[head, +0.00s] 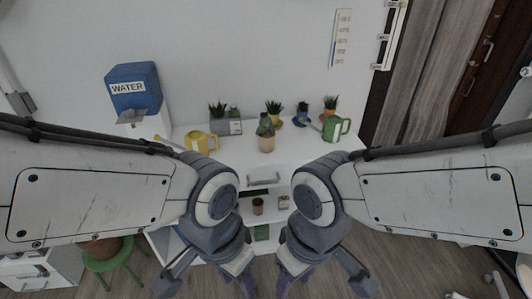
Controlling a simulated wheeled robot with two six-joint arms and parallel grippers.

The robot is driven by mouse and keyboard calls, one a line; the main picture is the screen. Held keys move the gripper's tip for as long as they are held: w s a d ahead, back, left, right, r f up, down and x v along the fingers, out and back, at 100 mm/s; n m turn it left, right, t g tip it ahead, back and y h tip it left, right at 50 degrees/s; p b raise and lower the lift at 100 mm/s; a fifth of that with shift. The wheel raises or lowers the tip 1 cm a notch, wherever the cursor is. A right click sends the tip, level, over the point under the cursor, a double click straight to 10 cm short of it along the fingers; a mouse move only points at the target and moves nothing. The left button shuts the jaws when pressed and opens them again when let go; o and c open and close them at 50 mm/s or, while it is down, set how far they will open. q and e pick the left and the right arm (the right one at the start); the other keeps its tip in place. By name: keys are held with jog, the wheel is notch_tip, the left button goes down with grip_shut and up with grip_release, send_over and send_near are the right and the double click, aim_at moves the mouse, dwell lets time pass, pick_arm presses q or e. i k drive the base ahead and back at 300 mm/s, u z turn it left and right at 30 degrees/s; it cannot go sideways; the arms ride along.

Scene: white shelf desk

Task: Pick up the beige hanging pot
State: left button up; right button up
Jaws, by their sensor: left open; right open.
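A beige pot (265,144) with a green plant stands upright on the white desk top, near the middle of the head view. I cannot tell whether it has a hanger. My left gripper (247,286) and my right gripper (285,286) are low at the bottom edge, side by side, pointing down. Both are open, apart from the pot and well below it in the picture. Their fingertips are partly cut off by the frame edge. I see nothing held in either.
A yellow watering can (201,142) is left of the pot and a green watering can (337,129) right of it. Several small potted plants stand behind. A brown cup (258,206) sits on the lower shelf.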

aim_at(265, 133)
jog(key=u, duration=0.5)
jog(key=i, duration=1.3)
jog(key=z, duration=0.2)
